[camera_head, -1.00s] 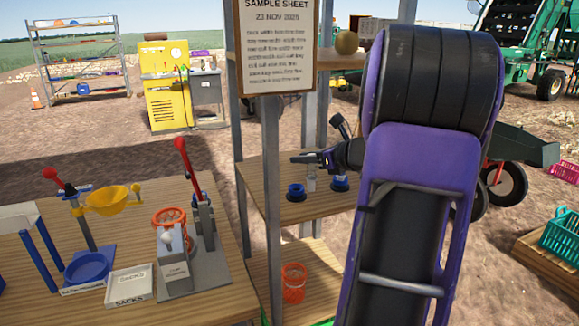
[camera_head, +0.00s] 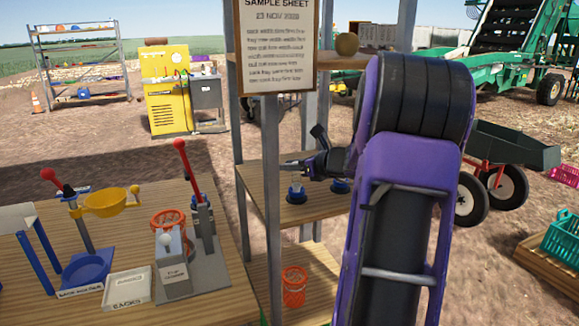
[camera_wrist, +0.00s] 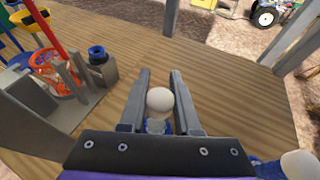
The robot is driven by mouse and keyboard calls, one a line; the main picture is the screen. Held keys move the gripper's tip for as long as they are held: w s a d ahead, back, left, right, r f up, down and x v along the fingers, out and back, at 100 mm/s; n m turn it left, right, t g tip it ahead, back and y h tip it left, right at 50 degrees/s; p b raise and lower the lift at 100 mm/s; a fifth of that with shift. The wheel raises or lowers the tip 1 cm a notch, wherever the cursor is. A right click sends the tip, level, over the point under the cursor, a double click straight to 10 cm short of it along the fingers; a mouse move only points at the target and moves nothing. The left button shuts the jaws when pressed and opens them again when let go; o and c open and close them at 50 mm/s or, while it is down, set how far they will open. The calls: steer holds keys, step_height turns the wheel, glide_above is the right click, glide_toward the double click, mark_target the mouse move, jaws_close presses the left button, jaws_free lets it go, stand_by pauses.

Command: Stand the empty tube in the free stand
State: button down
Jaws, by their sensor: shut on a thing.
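The empty tube is small and clear, with a pale round top (camera_wrist: 160,100) between my fingers in the wrist view. My gripper (camera_wrist: 159,95) is shut on it; it also shows over the shelf in the head view (camera_head: 292,165). Below it in the head view is the left blue stand (camera_head: 296,196), with the tube's clear lower part (camera_head: 296,186) in line with it. I cannot tell whether the tube is seated in the stand or just above it. A second blue stand (camera_head: 340,187) is to the right, partly hidden by my gripper.
The wooden shelf (camera_head: 268,212) has bare room around the stands. A post (camera_head: 271,180) and the sample sheet (camera_head: 276,50) are close to the left. An orange basket (camera_head: 293,287) is on the lower shelf. The bench at left holds a red-handled press (camera_head: 201,215).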

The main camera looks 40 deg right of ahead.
steer(key=shift+f, duration=0.35)
steer(key=c, duration=0.6)
jaws_free()
steer(key=shift+r, duration=0.2)
steer(key=p+v, duration=0.1)
steer(key=v, duration=1.1)
steer(key=shift+r+p, duration=0.2)
steer(key=shift+p, duration=0.15)
steer(key=shift+a, duration=0.1)
